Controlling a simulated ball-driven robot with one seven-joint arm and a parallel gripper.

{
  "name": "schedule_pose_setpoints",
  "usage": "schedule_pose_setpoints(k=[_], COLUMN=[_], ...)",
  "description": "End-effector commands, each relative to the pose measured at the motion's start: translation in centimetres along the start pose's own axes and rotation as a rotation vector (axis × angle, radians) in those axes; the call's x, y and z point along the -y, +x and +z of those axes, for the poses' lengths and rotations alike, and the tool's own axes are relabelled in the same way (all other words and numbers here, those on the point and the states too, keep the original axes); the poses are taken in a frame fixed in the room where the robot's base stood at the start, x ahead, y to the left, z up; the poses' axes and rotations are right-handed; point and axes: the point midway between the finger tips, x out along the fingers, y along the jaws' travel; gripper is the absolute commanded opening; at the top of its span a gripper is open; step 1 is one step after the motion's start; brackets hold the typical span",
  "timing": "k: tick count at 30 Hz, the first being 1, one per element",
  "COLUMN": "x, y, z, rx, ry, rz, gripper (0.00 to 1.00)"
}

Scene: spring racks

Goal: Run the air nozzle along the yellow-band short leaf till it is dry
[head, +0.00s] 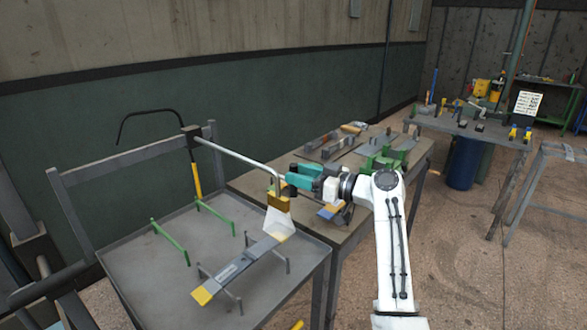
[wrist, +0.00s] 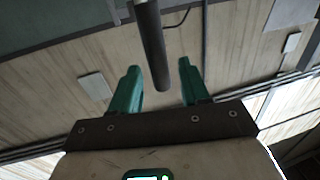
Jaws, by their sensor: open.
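The air nozzle (head: 279,202) is a brass-coloured block at the end of a bent grey pipe (head: 240,158). A pale fan-shaped cone (head: 278,226) spreads below it over the far end of the short leaf. The leaf (head: 238,264) is a flat grey bar with a yellow near end (head: 203,296), lying across low grey rests on the tray table; its surface shows lighter and darker patches. My gripper (head: 287,179) is at the pipe just above the nozzle. In the wrist view its teal fingers (wrist: 159,68) are open, one on each side of the dark pipe (wrist: 150,40), with gaps visible.
Two green rests (head: 171,242) stand empty on the tray table (head: 150,290). A post with a yellow sleeve (head: 196,180) carries the pipe. A workbench (head: 262,185) with leaves and a green fixture (head: 385,158) stands behind my arm. Open floor lies to the right.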

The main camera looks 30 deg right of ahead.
Motion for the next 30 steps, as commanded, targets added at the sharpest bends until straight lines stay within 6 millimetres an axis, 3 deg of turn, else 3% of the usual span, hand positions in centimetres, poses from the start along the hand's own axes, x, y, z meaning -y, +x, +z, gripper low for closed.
schedule_pose_setpoints(k=[6,16,30], x=[0.0,0.0,0.0], y=[2.0,2.3,2.3], z=[-0.1,0.0,0.0], rx=[0.000,-0.001,-0.001], ry=[0.001,-0.001,0.000], rz=[0.000,0.001,0.001], gripper=[0.46,0.46,0.02])
